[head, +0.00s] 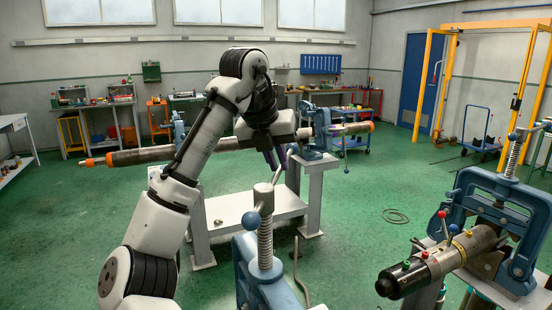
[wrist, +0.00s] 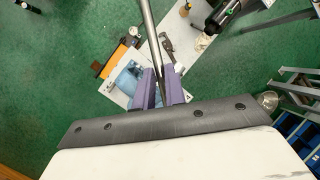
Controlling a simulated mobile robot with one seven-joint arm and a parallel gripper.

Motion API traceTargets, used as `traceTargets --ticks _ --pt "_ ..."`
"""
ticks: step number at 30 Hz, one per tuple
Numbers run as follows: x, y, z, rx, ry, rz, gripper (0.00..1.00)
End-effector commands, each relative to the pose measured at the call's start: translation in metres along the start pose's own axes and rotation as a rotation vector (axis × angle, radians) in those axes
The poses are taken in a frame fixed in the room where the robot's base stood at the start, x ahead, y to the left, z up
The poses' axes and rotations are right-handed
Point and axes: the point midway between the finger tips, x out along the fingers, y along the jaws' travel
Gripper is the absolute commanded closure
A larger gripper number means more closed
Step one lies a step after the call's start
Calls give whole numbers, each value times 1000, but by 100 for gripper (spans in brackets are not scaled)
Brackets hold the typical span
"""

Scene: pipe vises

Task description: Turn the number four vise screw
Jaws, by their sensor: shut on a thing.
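A blue vise (head: 258,282) stands in the near middle of the head view, with an upright threaded screw (head: 265,240). A slim metal handle bar (head: 280,172) runs through the screw's head and slants up to the right. In the wrist view, the grey bar (wrist: 150,35) passes between the purple fingers (wrist: 160,88). No vise number is legible, and the vise's lower part is cut off.
Another blue vise (head: 512,210) at right holds a dark pipe (head: 430,270) with coloured knobs. A long pipe (head: 150,155) lies across a white stand (head: 250,212) behind my arm. Open green floor (head: 365,240) lies between the vises.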

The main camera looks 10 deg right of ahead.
Motion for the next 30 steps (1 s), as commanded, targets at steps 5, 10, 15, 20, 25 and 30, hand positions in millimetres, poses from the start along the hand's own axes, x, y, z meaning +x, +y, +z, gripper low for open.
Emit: traceTargets --ticks 5,10,15,20,25,30 --pt "-5 -4 2 8 -15 -7 100" --pt "-5 -4 2 8 -15 -7 100" --pt "-4 -3 2 7 -14 -7 75" --pt "-3 -2 1 6 -9 -6 66" --pt "-2 -2 1 4 -6 -5 66" --pt "-12 -1 1 3 -6 -3 66"
